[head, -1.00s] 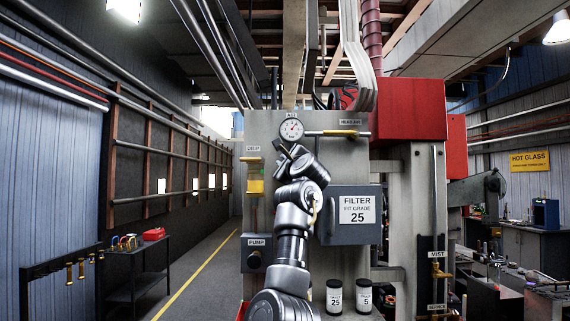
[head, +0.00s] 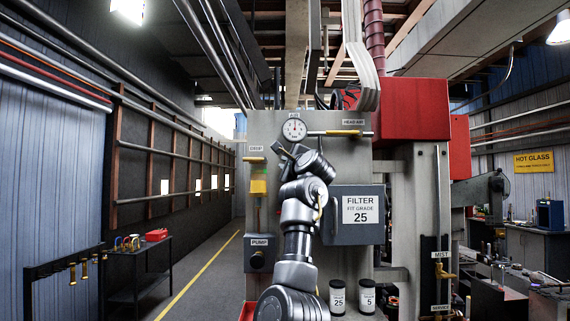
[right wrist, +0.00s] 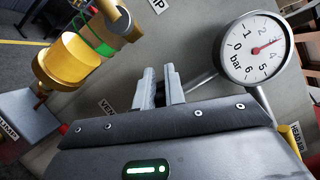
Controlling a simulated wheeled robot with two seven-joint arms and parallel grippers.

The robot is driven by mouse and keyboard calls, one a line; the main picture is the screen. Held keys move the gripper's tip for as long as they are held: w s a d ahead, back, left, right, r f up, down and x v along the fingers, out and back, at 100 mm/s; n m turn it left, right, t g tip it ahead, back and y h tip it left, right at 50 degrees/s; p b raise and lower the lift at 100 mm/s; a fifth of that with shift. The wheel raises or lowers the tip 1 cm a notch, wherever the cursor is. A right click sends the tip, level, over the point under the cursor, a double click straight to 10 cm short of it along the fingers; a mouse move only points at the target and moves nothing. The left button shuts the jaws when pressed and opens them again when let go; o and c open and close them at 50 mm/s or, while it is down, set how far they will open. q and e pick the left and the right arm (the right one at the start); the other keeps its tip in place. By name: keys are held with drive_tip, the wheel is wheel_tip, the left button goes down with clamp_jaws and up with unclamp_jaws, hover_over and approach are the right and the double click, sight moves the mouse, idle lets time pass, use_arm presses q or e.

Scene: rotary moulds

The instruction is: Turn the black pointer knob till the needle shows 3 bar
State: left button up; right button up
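The round white gauge (head: 294,129) sits high on the grey panel. It shows larger in the right wrist view (right wrist: 253,48), where its red needle points right, between the 2 and the higher marks; I cannot read it exactly. My right gripper (head: 287,151) is in front of the panel, just below the gauge. In the right wrist view its two fingers (right wrist: 161,84) stand close together with a narrow dark gap. I cannot make out the black pointer knob; the fingers or hand may hide it. My left gripper is not in view.
The yellow-handled pipe (head: 340,133) runs right of the gauge. A grey filter box (head: 353,238) protrudes right of my arm. The yellow drip unit (head: 258,187) and the pump box (head: 258,258) are left. Two dark canisters (head: 338,296) (head: 367,296) stand below.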

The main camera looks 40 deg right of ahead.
drive_tip(key=o, duration=0.4)
drive_tip(key=shift+d, duration=0.3)
drive_tip(key=shift+o, duration=0.2)
drive_tip(key=b+v, duration=0.6)
drive_tip(key=v, duration=0.4)
drive_tip(key=shift+s+f, duration=0.25)
